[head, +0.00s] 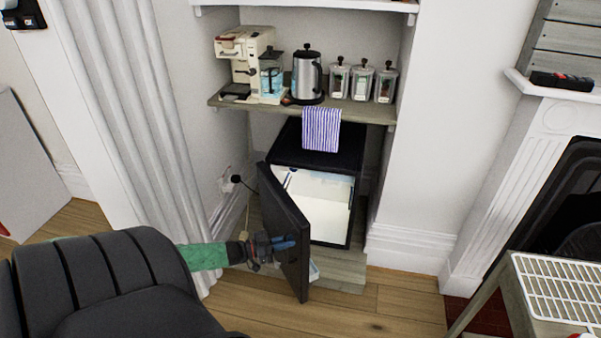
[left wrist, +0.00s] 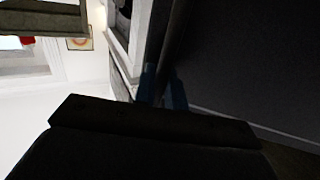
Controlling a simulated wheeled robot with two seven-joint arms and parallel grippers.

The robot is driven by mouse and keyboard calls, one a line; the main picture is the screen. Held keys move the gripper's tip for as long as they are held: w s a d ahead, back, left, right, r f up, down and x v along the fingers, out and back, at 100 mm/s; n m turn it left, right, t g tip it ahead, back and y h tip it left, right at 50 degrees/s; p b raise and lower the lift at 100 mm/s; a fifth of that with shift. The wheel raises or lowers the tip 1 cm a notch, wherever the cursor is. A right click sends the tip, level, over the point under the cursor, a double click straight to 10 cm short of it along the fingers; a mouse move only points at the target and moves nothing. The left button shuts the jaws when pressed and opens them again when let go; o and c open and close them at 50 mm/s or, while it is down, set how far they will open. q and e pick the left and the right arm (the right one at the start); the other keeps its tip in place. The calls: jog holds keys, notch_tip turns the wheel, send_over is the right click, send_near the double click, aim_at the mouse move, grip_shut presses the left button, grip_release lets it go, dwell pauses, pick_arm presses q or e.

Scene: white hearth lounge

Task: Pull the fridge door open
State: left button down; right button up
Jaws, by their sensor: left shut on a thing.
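The small black fridge (head: 346,165) stands on the floor under a wooden shelf, in the alcove. Its door (head: 284,220) stands well open, swung out to the left, and the pale lit interior (head: 318,200) shows. My left gripper (head: 287,243) reaches in from the left and is shut on the fridge door, low on its outer face. In the left wrist view its blue fingertips (left wrist: 163,88) show close together beside a dark surface; the exact grip is too dark to make out. My right gripper is in neither view.
A black chair (head: 100,285) fills the lower left, under my left arm. A wooden shelf (head: 225,103) above the fridge holds a coffee machine, a kettle (head: 307,75) and jars, with a striped towel (head: 321,130) hanging down. A table with a white rack (head: 560,290) is at lower right.

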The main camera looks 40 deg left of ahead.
pick_arm(q)
jog(key=s+a+m+g+h+p, duration=0.1)
jog(key=s+a+m+h+p, duration=0.1)
jog(key=s+a, duration=0.9)
jog(key=shift+s+g+h+p, duration=0.3)
jog(key=shift+s+g+p, duration=0.1)
jog(key=shift+s+p, duration=0.25)
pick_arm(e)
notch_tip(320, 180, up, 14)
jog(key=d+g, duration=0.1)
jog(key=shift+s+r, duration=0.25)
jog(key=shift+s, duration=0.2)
pick_arm(q)
jog(key=shift+a, duration=0.1)
jog(key=c, duration=1.6)
grip_release()
jog(key=shift+o, duration=0.2)
jog(key=shift+r, duration=0.1)
